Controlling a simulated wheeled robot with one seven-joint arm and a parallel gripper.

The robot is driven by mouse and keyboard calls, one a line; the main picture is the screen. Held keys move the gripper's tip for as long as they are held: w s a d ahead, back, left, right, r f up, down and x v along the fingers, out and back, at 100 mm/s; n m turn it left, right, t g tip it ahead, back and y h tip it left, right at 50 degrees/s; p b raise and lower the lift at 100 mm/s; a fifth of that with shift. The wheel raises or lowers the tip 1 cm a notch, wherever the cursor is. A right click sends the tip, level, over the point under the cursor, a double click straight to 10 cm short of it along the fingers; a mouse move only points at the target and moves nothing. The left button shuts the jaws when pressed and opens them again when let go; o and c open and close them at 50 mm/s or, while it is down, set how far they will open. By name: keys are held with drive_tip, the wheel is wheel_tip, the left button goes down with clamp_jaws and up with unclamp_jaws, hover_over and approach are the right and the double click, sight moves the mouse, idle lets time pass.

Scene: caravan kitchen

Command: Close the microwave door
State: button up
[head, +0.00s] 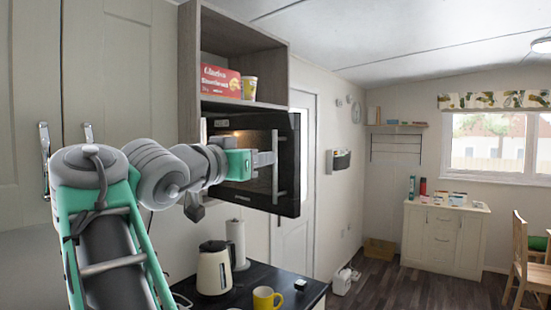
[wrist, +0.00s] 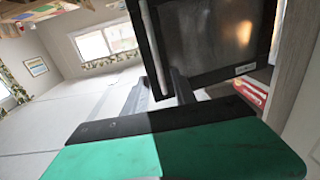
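The microwave (head: 222,125) sits in a wall shelf unit, its lit interior showing at the left. Its dark door (head: 289,190) stands open, with a vertical metal handle (head: 275,185). My gripper (head: 268,158) is at the door, close to the handle. In the wrist view, the door (wrist: 205,40) fills the upper middle and the pale handle (wrist: 152,45) runs down its left edge. My two dark fingers (wrist: 158,92) are apart, with the handle's lower end appearing between them. Whether they touch the handle I cannot tell.
A red box (head: 220,80) and a yellow cup (head: 249,88) stand on the shelf above the microwave. A kettle (head: 215,268), a paper roll (head: 237,243) and a yellow mug (head: 266,298) stand on the dark counter (head: 290,284) below.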

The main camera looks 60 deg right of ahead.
drive_tip(key=d, duration=0.2)
drive_tip(key=d+p, duration=0.1)
drive_tip(key=d, duration=0.4)
drive_tip(key=shift+s+d+p, duration=0.3)
drive_tip(key=shift+s+d, duration=0.05)
drive_tip(key=shift+s, duration=0.05)
clamp_jaws()
idle(0.9)
